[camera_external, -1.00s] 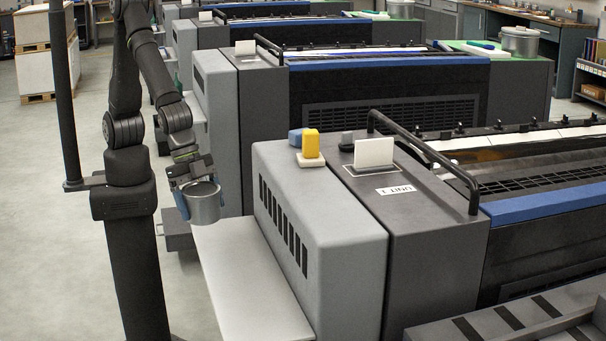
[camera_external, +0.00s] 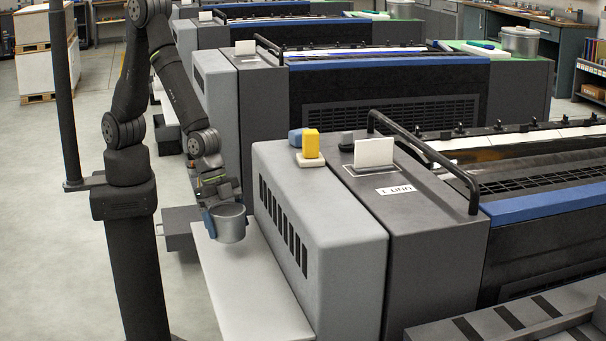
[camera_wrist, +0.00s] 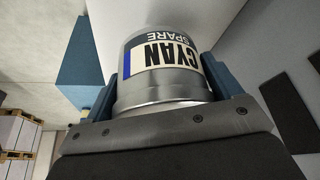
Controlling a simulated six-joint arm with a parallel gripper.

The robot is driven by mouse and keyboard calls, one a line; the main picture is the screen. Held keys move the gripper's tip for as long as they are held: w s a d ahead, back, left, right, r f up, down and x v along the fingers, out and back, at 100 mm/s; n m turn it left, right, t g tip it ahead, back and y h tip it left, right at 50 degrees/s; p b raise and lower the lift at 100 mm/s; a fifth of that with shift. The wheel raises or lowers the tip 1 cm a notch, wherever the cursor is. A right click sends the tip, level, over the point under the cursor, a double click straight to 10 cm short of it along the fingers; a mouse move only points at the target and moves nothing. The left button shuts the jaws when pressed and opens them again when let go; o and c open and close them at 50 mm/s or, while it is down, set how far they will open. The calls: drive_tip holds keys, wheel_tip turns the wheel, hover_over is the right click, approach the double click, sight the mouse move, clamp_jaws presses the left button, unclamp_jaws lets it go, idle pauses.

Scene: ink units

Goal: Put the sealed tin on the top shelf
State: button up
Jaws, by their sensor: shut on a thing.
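The metal tin (camera_external: 230,228) is in my gripper (camera_external: 226,216) above the pale flat board beside the nearest press. In the wrist view the tin (camera_wrist: 165,72) carries a white label reading CYAN SPARE with a blue strip. The blue fingers of my gripper (camera_wrist: 160,85) are closed on both sides of it. Its lid is not clear enough to tell whether it is sealed. The pale board (camera_external: 255,295) is a shelf-like surface along the press's left side; I cannot tell whether it is the top shelf. The tin appears just above it, near its far end.
The grey press housing (camera_external: 325,215) stands close to the right of the tin. A dark grey box-like part (camera_external: 181,230) lies left of the board. A dark pole (camera_external: 65,110) stands at left.

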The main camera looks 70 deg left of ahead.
sight(222, 203)
drive_tip(key=shift+w+f, duration=0.35)
drive_tip(key=shift+w, duration=0.2)
drive_tip(key=shift+f, duration=1.95)
drive_tip(key=shift+f, duration=0.1)
drive_tip(key=o, duration=1.2)
drive_tip(key=shift+o, duration=0.2)
drive_tip(key=v, duration=1.2)
drive_tip(key=shift+x, duration=6.05)
